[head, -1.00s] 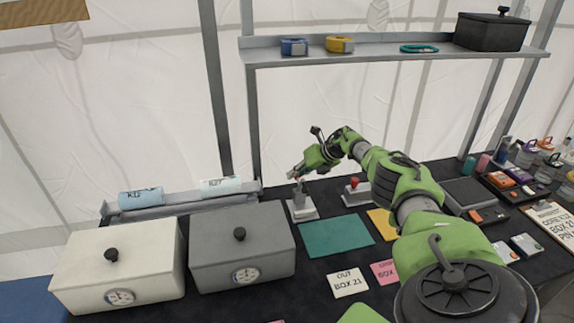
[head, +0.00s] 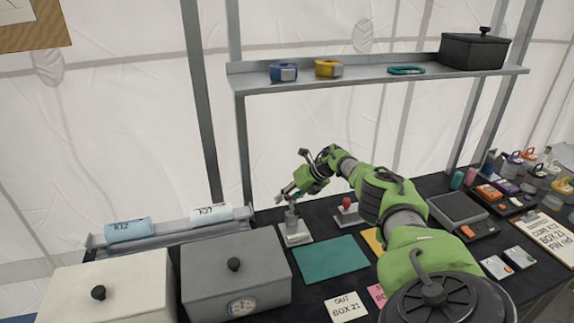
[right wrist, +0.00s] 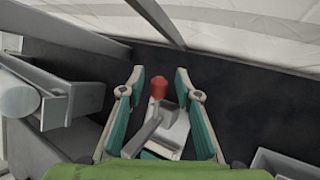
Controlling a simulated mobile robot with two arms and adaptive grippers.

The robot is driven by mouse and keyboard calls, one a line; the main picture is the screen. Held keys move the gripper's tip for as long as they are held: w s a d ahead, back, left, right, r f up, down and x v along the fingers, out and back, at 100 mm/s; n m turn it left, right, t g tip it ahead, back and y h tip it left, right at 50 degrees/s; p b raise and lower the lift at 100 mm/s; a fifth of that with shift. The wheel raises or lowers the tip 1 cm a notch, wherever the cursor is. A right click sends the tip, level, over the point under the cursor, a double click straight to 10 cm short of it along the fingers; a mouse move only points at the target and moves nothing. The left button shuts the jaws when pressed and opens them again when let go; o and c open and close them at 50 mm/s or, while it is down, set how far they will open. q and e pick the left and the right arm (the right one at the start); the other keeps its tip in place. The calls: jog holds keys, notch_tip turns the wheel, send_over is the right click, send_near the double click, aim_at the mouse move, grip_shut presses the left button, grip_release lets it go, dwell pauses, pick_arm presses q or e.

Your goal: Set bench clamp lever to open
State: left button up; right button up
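The bench clamp (head: 295,233) is a small grey fixture on the black table, left of the green mat. In the right wrist view its grey lever (right wrist: 145,132) leans up to a red knob (right wrist: 158,88). My right gripper (head: 283,195) is just above the clamp in the head view. In the right wrist view the right gripper (right wrist: 160,108) is open, with its teal-lined fingers on either side of the lever and knob. A gap shows on both sides, so it does not grip the lever. My left gripper is not in view.
A grey lidded box (head: 235,275) and a white lidded box (head: 110,292) stand left of the clamp. A rail with rolls (head: 128,229) lies behind them. A red-knobbed tool (head: 347,212) stands to the right. The green mat (head: 330,259) is clear.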

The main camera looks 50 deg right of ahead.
jog(key=v, duration=1.2)
jog(key=shift+w+d, duration=0.1)
dwell(0.4)
